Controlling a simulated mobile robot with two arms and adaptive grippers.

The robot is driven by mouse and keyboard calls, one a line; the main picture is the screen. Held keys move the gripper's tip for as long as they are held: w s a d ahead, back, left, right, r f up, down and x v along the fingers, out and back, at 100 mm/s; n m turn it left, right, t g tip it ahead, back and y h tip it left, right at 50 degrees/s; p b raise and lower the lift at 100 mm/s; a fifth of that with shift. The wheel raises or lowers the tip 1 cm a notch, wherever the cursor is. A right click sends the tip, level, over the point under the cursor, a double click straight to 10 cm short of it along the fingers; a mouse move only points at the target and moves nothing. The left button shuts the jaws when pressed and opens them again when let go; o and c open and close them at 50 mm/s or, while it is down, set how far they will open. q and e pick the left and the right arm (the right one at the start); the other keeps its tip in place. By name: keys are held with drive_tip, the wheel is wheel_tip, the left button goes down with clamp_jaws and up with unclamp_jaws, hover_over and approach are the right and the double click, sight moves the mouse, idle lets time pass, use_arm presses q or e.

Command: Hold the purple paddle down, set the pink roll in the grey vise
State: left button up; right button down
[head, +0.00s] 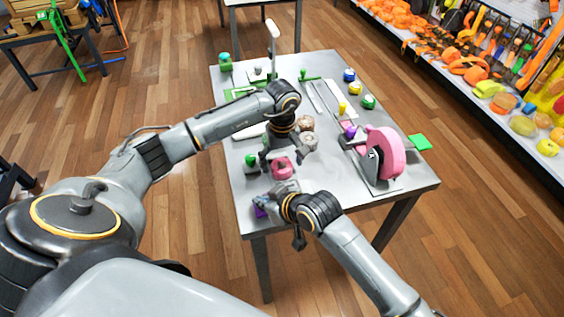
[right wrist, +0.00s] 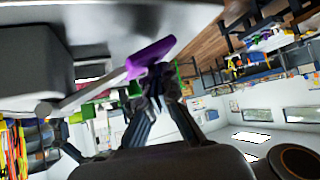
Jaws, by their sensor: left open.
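The pink roll (head: 284,168) lies on the table in the head view, a small ring near the table's left side. My left gripper (head: 275,156) is open just above and beside it; the head view shows no clear hold. The purple paddle (right wrist: 150,57) is at the end of a thin grey lever in the right wrist view. A purple bit (head: 260,212) shows near the table's front left corner in the head view. My right gripper (right wrist: 161,80) has its fingertips together close to the paddle; contact cannot be told. I cannot clearly pick out the grey vise in the head view.
A big pink wheel on a stand (head: 386,155) stands at the table's right. A green-topped piece (head: 251,162) is left of the roll, and tan and grey round pieces (head: 306,125) lie behind it. Several coloured knobs stand further back.

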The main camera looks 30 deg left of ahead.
use_arm(q)
drive_tip(key=shift+r, duration=3.35)
use_arm(e)
drive_tip(key=shift+d+f, duration=0.15)
drive_tip(key=shift+f, duration=0.05)
use_arm(q)
drive_tip(key=shift+r, duration=0.1)
use_arm(e)
wheel_tip(320, 180, up, 5)
drive_tip(key=p, duration=0.4)
drive_tip(key=shift+w+f, duration=0.1)
drive_tip(key=shift+r+p, duration=1.3)
drive_tip(key=shift+p, duration=0.05)
use_arm(q)
wheel_tip(320, 180, up, 6)
drive_tip(key=shift+r, duration=0.15)
use_arm(e)
drive_tip(key=shift+d+r, duration=0.15)
drive_tip(key=v, duration=1.1)
